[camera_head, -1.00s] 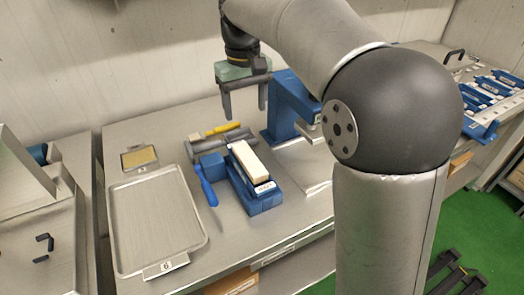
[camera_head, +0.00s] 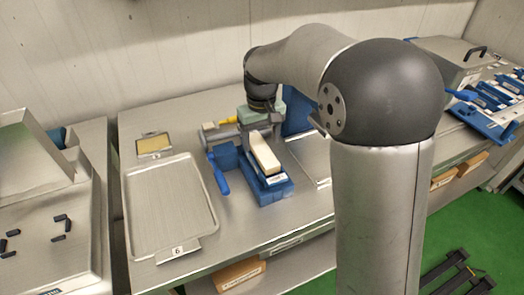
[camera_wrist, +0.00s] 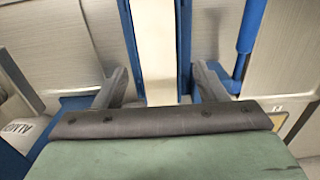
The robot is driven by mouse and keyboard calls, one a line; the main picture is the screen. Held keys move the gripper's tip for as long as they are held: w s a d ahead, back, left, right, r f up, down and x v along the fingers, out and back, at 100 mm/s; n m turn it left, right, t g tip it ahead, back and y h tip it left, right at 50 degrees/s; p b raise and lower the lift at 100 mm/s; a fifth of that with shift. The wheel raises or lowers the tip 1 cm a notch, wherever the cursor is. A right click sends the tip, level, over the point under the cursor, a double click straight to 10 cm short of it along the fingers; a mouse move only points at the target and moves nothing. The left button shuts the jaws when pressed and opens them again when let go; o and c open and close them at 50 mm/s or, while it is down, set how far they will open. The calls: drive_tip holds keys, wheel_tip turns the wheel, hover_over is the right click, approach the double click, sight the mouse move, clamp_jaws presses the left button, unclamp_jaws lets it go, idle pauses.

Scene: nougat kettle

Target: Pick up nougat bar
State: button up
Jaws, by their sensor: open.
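The nougat bar (camera_head: 264,153) is a long cream-white block lying on a blue holder (camera_head: 272,191) on the steel table. It also shows in the wrist view (camera_wrist: 155,45), running up the middle of the picture between blue edges. My gripper (camera_head: 260,140) is over the far end of the bar. In the wrist view my gripper (camera_wrist: 160,80) is open, with one grey finger on each side of the bar and a visible gap on both sides. The bar's far end is hidden by my gripper's green body.
A blue upright part (camera_head: 296,118) stands behind right. A yellow-handled tool (camera_head: 226,122) lies behind.

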sight(262, 149)
drive_tip(key=shift+w+d+f, duration=0.1)
drive_tip(key=shift+f, duration=1.65)
drive_tip(key=c, duration=1.2)
drive_tip(key=shift+o, duration=0.2)
